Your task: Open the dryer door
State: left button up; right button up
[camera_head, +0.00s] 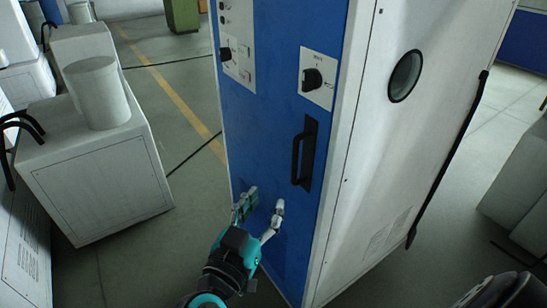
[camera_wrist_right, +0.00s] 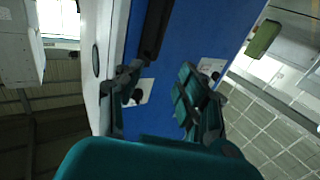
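The dryer is a tall cabinet with a blue front door (camera_head: 262,130) that looks shut. A black vertical bar handle (camera_head: 304,155) is set on the right part of the door. My right gripper (camera_head: 264,203) is open and empty in front of the blue door, below and left of the handle. In the right wrist view its two fingers (camera_wrist_right: 158,90) are spread apart, with the handle (camera_wrist_right: 155,28) beyond them, nearer the left finger. Whether the fingertips touch the door I cannot tell. My left gripper is not in view.
Rotary switches (camera_head: 313,79) sit above the handle and on the upper left of the front. The dryer's white side (camera_head: 385,150) has a round port (camera_head: 405,75). White machine boxes (camera_head: 95,165) stand at the left. Grey floor (camera_head: 175,95) lies between them and the dryer.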

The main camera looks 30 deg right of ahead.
aim_at(294, 156)
jog(key=p+x, duration=0.3)
jog(key=x, duration=1.3)
jog(key=shift+d+r+p, duration=0.1)
jog(key=shift+p, duration=0.3)
jog(key=shift+x, duration=0.75)
grip_shut()
jog(key=shift+f, duration=0.2)
